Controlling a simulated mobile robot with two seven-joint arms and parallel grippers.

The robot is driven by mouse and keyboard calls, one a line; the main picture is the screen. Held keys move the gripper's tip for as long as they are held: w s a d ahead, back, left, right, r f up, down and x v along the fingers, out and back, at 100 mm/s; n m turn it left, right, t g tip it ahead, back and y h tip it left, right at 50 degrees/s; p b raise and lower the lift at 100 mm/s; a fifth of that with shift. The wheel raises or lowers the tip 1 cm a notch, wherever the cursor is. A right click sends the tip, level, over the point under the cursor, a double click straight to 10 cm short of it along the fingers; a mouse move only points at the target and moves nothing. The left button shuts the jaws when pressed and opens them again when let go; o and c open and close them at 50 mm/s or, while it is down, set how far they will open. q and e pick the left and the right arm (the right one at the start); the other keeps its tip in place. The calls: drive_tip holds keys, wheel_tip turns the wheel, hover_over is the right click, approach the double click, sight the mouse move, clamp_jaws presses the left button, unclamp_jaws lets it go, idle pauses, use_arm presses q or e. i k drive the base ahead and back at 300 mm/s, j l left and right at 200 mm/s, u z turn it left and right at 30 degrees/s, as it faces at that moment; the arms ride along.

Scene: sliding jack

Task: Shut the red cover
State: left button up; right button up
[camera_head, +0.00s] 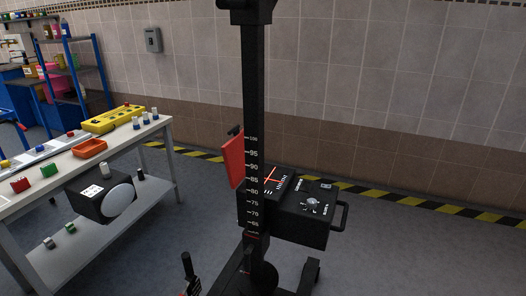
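The red cover (234,161) stands raised, close to upright, at the left edge of a black unit (302,222). The column partly hides where the cover meets the unit. The unit's top has a dark panel with a red cross (272,181), white marks and a round knob, and a handle (342,216) sticks out at its right. A tall black column (254,130) with a white number scale stands in front of the cover's right edge and the unit's left part. Neither of my grippers can be made out in this view.
A white table (158,130) with an orange tray (90,148) and small blocks stands at left. A dark upright part (188,268) shows at the bottom. The floor at right is clear.

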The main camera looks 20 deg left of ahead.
sight(232, 152)
drive_tip(key=j+z, duration=0.4)
drive_tip(key=j, duration=0.5)
drive_tip(key=k+j, duration=0.1)
drive_tip(key=j, duration=0.35)
drive_tip(key=j+z, duration=0.1)
drive_tip(key=j, duration=0.35)
drive_tip(key=k+j, duration=0.15)
drive_tip(key=j, duration=0.3)
drive_tip(key=k+j+z, duration=0.1)
drive_tip(key=j, duration=0.4)
